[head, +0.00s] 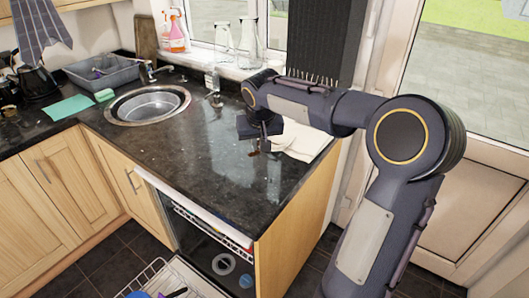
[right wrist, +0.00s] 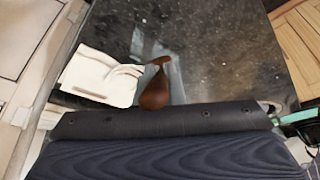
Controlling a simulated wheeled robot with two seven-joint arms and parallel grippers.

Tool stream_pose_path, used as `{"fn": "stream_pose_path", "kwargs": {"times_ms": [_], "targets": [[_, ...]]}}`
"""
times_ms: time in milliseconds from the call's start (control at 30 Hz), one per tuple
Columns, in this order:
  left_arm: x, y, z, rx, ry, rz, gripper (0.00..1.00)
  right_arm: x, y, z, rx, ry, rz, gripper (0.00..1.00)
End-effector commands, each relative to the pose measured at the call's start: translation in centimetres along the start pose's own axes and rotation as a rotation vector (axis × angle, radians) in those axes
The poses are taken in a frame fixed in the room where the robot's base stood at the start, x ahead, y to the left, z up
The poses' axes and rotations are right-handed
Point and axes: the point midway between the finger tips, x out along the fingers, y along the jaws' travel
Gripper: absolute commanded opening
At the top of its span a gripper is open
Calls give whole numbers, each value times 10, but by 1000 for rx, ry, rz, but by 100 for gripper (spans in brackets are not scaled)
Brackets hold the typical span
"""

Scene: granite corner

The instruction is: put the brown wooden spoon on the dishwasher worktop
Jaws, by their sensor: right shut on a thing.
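The brown wooden spoon (right wrist: 155,93) shows in the right wrist view, sticking out past the edge of my gripper over the dark worktop. In the head view only a small brown piece of it (head: 254,153) shows below the jaws. My right gripper (head: 259,133) is shut on the spoon, above the right part of the dishwasher worktop (head: 215,165). I cannot tell whether the spoon touches the surface. The jaws hide part of the spoon.
A white folded cloth (head: 300,140) lies on the worktop beside my right gripper. The round sink (head: 148,103) is to the left. Glass bottles (head: 248,45) stand on the sill behind. The dishwasher below is open, with its rack (head: 155,280) out. The worktop's front middle is clear.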

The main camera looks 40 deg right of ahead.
Motion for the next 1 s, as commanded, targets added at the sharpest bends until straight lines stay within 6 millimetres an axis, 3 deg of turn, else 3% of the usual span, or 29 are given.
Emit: {"fn": "stream_pose_path", "kwargs": {"times_ms": [133,333,533,967,1000], "targets": [[-4,2,-2,0,0,0,36,21,15,0,1,-2,1,0],[-7,3,-3,0,0,0,36,36,24,0,2,-1,0,0],[-8,4,-4,0,0,0,36,63,26,10,-1,-2,1,0],[-5,2,-2,0,0,0,36,71,25,13,0,2,0,0],[-6,3,-3,0,0,0,36,70,25,12,0,2,0,14]]}}
